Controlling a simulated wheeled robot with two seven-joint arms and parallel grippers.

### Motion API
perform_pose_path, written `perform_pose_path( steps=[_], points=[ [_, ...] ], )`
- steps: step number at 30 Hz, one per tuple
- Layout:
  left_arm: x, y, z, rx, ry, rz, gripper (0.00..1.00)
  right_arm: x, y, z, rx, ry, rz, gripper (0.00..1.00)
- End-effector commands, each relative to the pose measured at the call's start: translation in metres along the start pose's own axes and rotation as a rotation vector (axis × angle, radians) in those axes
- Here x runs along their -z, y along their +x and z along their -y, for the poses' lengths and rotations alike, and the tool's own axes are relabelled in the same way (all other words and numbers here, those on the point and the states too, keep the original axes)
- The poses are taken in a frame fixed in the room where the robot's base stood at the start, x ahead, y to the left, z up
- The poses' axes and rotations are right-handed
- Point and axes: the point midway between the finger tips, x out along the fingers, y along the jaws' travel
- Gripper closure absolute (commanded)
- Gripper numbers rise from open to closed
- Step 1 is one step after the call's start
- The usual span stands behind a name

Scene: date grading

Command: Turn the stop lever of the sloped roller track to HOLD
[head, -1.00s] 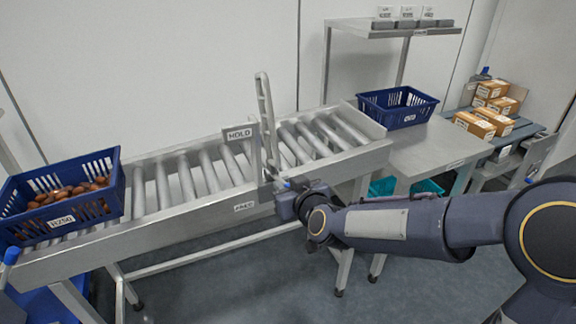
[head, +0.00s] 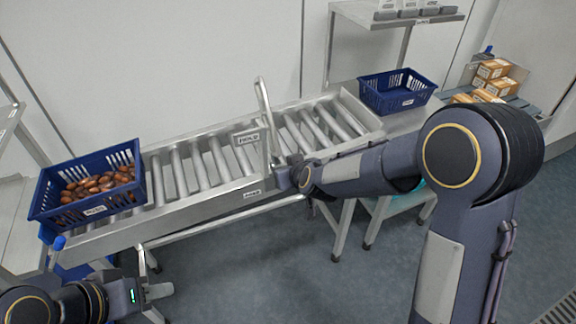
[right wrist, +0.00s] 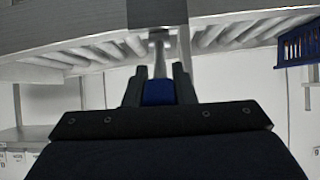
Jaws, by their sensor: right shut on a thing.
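The sloped roller track (head: 205,212) runs across the head view, with an upright metal bar (head: 265,112) near its middle. A HOLD sign (head: 247,137) sits left of the bar, and a second label (head: 252,193), too small to read surely, is on the front rail. My right gripper (head: 286,174) is at the front rail just below the bar. In the right wrist view its fingers (right wrist: 158,88) are shut on the blue grip of the stop lever (right wrist: 158,92). The lever is mostly hidden in the head view. My left gripper (head: 148,292) is at lower left, apart from the track; its jaw gap is unclear.
A blue crate of dates (head: 135,180) rests on the track's left end. An empty blue crate (head: 372,100) stands beyond the right end. Cardboard boxes (head: 492,68) sit at the back right. A shelf (head: 398,16) stands behind. The floor in front is clear.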

Motion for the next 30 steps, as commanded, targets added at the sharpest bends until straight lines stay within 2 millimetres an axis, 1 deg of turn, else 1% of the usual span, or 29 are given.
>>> perform_pose_path(
  steps=[8, 11, 14, 16, 17, 23, 26, 30],
  points=[
    [0.0, 0.0, 0.0, 0.0, 0.0, 0.0, 0.64, -0.001, 0.0, 0.0, 0.001, 0.0, 0.002, 1.0],
    [0.0, 0.001, -0.001, -0.004, -0.006, 0.007, 0.77, -0.001, 0.0, 0.0, 0.001, 0.0, 0.002, 1.0],
    [-0.001, 0.005, -0.005, -0.027, -0.046, 0.05, 0.9, -0.001, 0.0, 0.0, 0.001, 0.0, 0.002, 1.0],
    [-0.003, 0.011, -0.013, -0.061, -0.104, 0.112, 0.99, -0.001, 0.0, 0.0, 0.001, 0.0, 0.002, 1.0],
    [-0.004, 0.014, -0.017, -0.079, -0.136, 0.144, 1.0, -0.001, 0.0, 0.0, 0.001, 0.0, 0.002, 1.0],
    [-0.004, 0.037, -0.054, -0.224, -0.442, 0.427, 1.0, -0.001, 0.0, 0.0, 0.001, 0.0, 0.002, 1.0],
    [0.0, 0.048, -0.074, -0.293, -0.616, 0.573, 1.0, -0.001, 0.0, 0.0, 0.001, 0.0, 0.002, 1.0],
    [0.012, 0.066, -0.099, -0.378, -0.868, 0.771, 1.0, -0.001, 0.0, 0.0, 0.001, 0.0, 0.001, 1.0]
  ],
)
